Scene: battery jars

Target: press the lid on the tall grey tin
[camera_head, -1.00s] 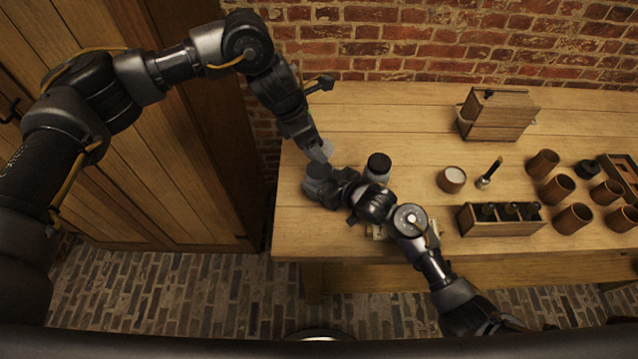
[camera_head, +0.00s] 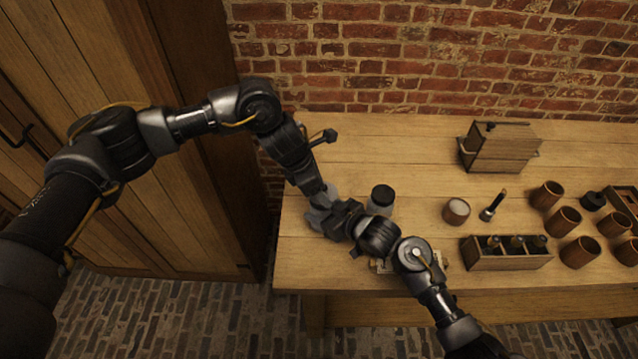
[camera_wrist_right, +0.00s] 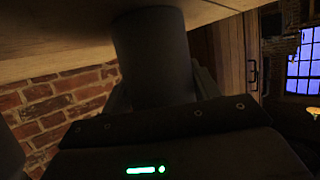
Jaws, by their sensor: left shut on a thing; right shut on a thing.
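The tall grey tin (camera_wrist_right: 152,45) stands between the jaws of my right gripper in the right wrist view. In the head view the tin (camera_head: 318,220) is at the table's left end, mostly covered by my grippers. My right gripper (camera_head: 335,217) is shut on its side. My left gripper (camera_head: 322,192) comes down from above, directly over the tin, and is shut on the lid. The lid is hidden between the fingers and the tin. I cannot tell whether it is seated.
A jar with a black top (camera_head: 382,197) stands close right of the grippers. Farther right are a cup with white contents (camera_head: 456,211), a dark tool (camera_head: 492,206), a bottle crate (camera_head: 507,254) and several brown cups (camera_head: 565,220). A wooden box (camera_head: 498,147) stands behind.

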